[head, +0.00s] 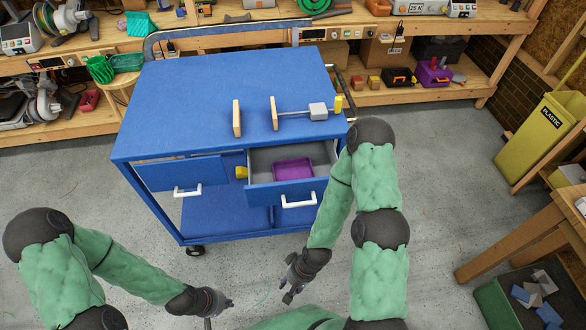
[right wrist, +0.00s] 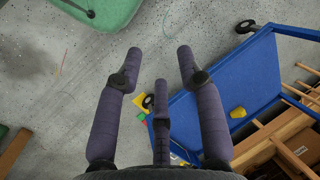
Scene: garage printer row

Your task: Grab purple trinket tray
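The purple trinket tray (head: 292,169) lies inside the open right drawer (head: 260,164) of the blue cart. The drawer's grey inside shows around it. My right gripper (head: 290,292) is below and in front of the drawer, apart from the tray; in the right wrist view (right wrist: 163,70) its fingers are spread and hold nothing. The tray is not visible in the right wrist view. My left gripper (head: 216,310) is low at the bottom of the head view, left of the right one, over the floor; its fingers are too small and cut off to judge.
The blue cart (head: 215,85) carries a clamp (head: 317,111) with wooden jaws on its top. Its left drawer (head: 160,176) is shut. A yellow bin (head: 540,140) and a wooden table (head: 545,225) stand at right. Floor between cart and grippers is clear.

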